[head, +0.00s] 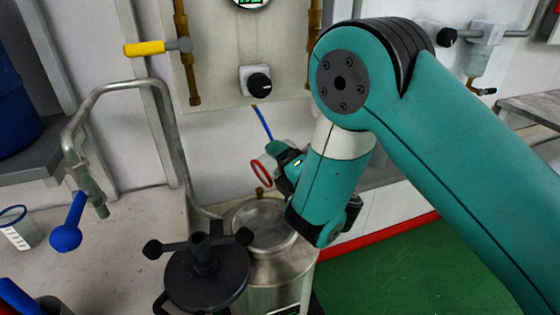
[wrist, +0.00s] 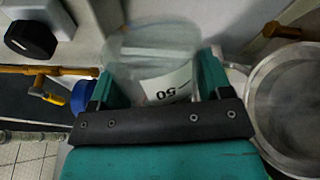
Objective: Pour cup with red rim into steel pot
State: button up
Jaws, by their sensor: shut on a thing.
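The cup with the red rim (head: 262,173) is tilted well over in the head view, with its mouth facing left. My gripper (head: 285,158) is shut on it, partly hidden by my wrist. In the wrist view the clear cup (wrist: 150,60), with a white label, sits between the two fingers (wrist: 155,90); its red rim does not show there. The steel pot (head: 262,222) stands open below the cup in the head view. The pot (wrist: 262,110) is at the right edge of the wrist view, beside the gripper. Any contents of the cup cannot be made out.
A blue-rimmed cup (head: 18,232) stands on the left surface. A panel with a black knob (head: 259,84) is behind. Green floor (head: 400,265) is clear.

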jog(key=m+p, duration=0.1)
jog(key=m, duration=0.1)
jog(key=r+m+p, duration=0.1)
jog(key=m, duration=0.2)
jog(key=m+p, duration=0.3)
jog(key=m, duration=0.2)
jog(key=shift+r, duration=0.15)
jog(key=m+p, duration=0.1)
jog(key=m, duration=0.1)
jog(key=m+p, duration=0.4)
jog(key=shift+r+m, duration=0.3)
jog(key=m+p, duration=0.3)
jog(key=shift+r, duration=0.15)
jog(key=shift+m, duration=0.7)
